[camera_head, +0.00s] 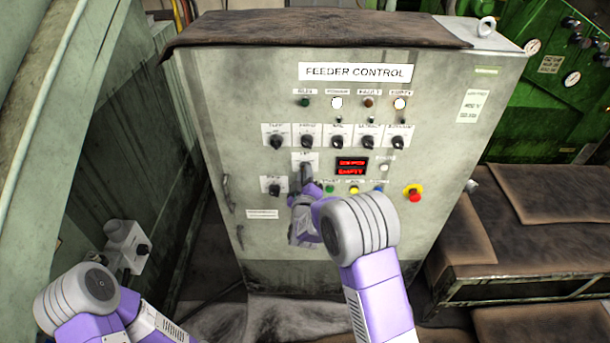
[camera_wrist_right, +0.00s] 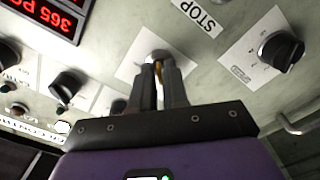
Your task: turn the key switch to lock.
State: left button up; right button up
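The key switch sits on a white label plate on the feeder control panel. In the right wrist view its round body (camera_wrist_right: 155,57) shows just past my fingertips, with a narrow yellowish part, seemingly the key (camera_wrist_right: 159,73), between the fingers. My right gripper (camera_wrist_right: 160,78) has its two dark fingers close together on either side of that part and looks shut on it. In the head view my right gripper (camera_head: 306,172) reaches up to the panel and covers most of the switch; only its label plate (camera_head: 305,157) shows clearly. The key's exact angle is hidden. My left gripper is not in view.
The grey control cabinet (camera_head: 232,130) carries a row of black selector knobs (camera_head: 338,142), a red display (camera_head: 352,167) and a red emergency button (camera_head: 414,195). Another black knob (camera_wrist_right: 282,50) is near my fingers. A green machine (camera_head: 560,100) stands behind; a bench (camera_head: 520,270) stands right.

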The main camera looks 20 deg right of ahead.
jog(key=shift+o, duration=1.1)
jog(key=shift+s, duration=0.1)
jog(key=v, duration=0.7)
jog(key=shift+s+p, duration=0.2)
jog(key=shift+p, duration=0.1)
